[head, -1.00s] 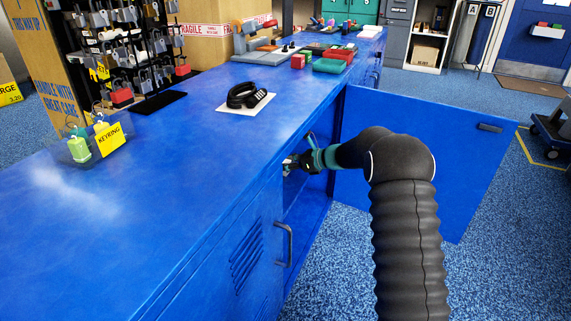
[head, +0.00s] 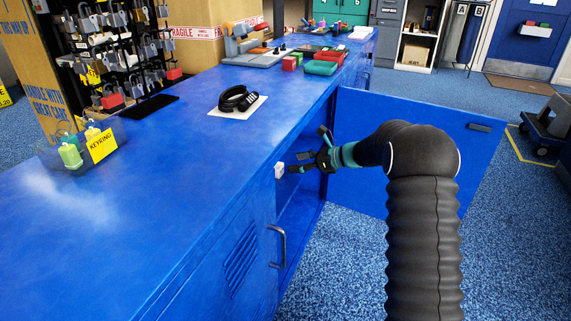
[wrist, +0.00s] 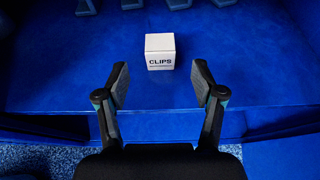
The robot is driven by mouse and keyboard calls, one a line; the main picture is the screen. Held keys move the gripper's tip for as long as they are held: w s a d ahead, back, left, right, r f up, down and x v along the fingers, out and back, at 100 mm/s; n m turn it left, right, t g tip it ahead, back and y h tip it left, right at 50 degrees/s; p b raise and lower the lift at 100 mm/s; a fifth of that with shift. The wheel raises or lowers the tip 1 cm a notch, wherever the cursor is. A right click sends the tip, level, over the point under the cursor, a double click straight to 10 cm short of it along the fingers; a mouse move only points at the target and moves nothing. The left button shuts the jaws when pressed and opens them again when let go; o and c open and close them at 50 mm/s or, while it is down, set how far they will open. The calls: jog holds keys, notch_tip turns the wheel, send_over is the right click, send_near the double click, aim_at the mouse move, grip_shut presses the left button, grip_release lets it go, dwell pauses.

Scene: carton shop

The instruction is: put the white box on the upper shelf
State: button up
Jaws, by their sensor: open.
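The small white box (wrist: 160,52), printed CLIPS, stands upright on a blue shelf surface (wrist: 60,85) in the wrist view. In the head view the box (head: 279,171) shows just below the counter's edge, at the cabinet opening, high up in it. My gripper (wrist: 161,84) is open and empty. Its two fingers point toward the box, which stands beyond the fingertips and apart from them. The cabinet's inside is mostly hidden in the head view.
The open blue cabinet door (head: 420,150) stands behind and right of my arm. A closed door with a handle (head: 278,247) is nearer. Several grey-blue objects (wrist: 131,4) stand behind the box.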

jog(key=shift+v, duration=2.05)
jog(key=s+d+r+n+g+h, duration=0.1)
jog(key=s+r+n+h, duration=0.2)
jog(key=s+r+n, duration=0.55)
jog(key=s+d+r+n+g+h, duration=0.1)
jog(key=s+r+n+h, duration=0.2)
jog(key=s, duration=1.1)
jog(key=s+d+n+t+h, duration=0.1)
jog(key=s+d+n+h, duration=0.2)
jog(key=s, duration=0.9)
jog(key=s+d+f+n+t+h, duration=0.1)
jog(key=s+d+n+t+h, duration=0.1)
jog(key=s+d+n, duration=0.5)
jog(key=s+h, duration=0.1)
jog(key=s, duration=0.3)
jog(key=shift+s+f+h, duration=0.3)
jog(key=shift+s, duration=0.05)
jog(key=shift+n, duration=0.25)
